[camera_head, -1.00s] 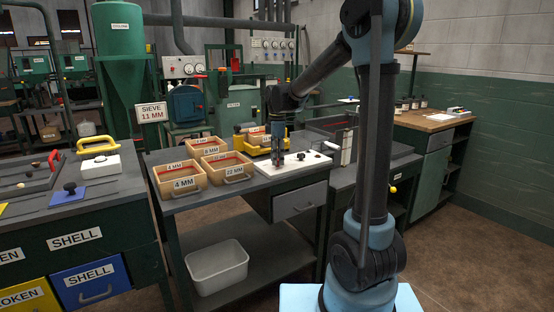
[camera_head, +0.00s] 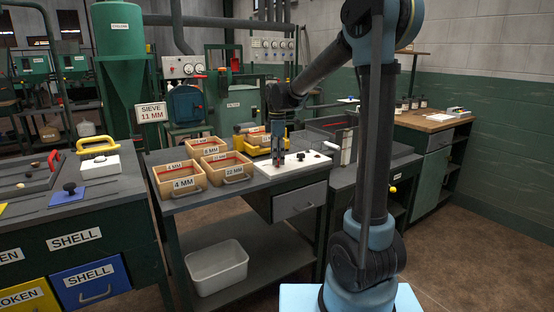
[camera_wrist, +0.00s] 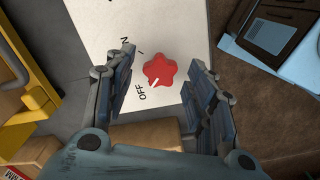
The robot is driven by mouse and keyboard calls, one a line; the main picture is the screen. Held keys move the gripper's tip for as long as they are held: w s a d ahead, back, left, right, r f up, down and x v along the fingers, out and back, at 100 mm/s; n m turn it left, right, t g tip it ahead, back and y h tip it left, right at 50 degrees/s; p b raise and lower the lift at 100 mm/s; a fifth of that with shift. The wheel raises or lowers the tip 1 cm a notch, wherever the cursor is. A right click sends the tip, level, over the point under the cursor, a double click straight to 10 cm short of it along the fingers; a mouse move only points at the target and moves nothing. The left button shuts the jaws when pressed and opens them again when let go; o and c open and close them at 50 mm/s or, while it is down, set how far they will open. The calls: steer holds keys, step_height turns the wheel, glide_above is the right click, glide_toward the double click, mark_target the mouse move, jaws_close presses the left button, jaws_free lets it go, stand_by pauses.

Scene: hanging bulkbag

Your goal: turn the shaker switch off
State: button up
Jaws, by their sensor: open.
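The shaker switch is a red lobed knob (camera_wrist: 160,70) on a white panel (camera_wrist: 185,25), seen in the wrist view. Its white pointer line faces down-left, towards the printed OFF label (camera_wrist: 142,93). The ON label (camera_wrist: 124,45), partly hidden by a finger, is up and left of it with a small tick mark. My gripper (camera_wrist: 163,73) is open, with one finger on each side of the knob and visible gaps to it. In the head view my gripper (camera_head: 277,150) is over the white panel (camera_head: 292,164); the knob cannot be made out there.
Wooden sieve boxes (camera_head: 180,184) with size labels stand left of the panel on the bench. A yellow piece of equipment (camera_head: 258,141) is behind it. A black knob (camera_head: 301,156) and a white handle (camera_head: 347,147) are to the right. A white bin (camera_head: 216,266) is on the lower shelf.

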step_height(320, 180, up, 11)
steer(key=shift+r, duration=0.15)
stand_by(0.4)
steer(key=s+d+f+m+t, duration=0.1)
steer(key=s+d+f+m, duration=0.2)
steer(key=s+d+m, duration=0.35)
steer(key=s+d+f+m, duration=0.3)
steer(key=s+d, duration=0.5)
steer(key=s, duration=0.2)
steer(key=s+d+f+m, duration=0.3)
steer(key=s+f+m, duration=0.2)
steer(key=s+f, duration=0.3)
steer(key=s+d+f+m+t, duration=0.1)
steer(key=s+d+f+m, duration=0.3)
steer(key=s+f, duration=0.4)
steer(key=shift+m, duration=0.45)
steer(key=shift+d, duration=0.1)
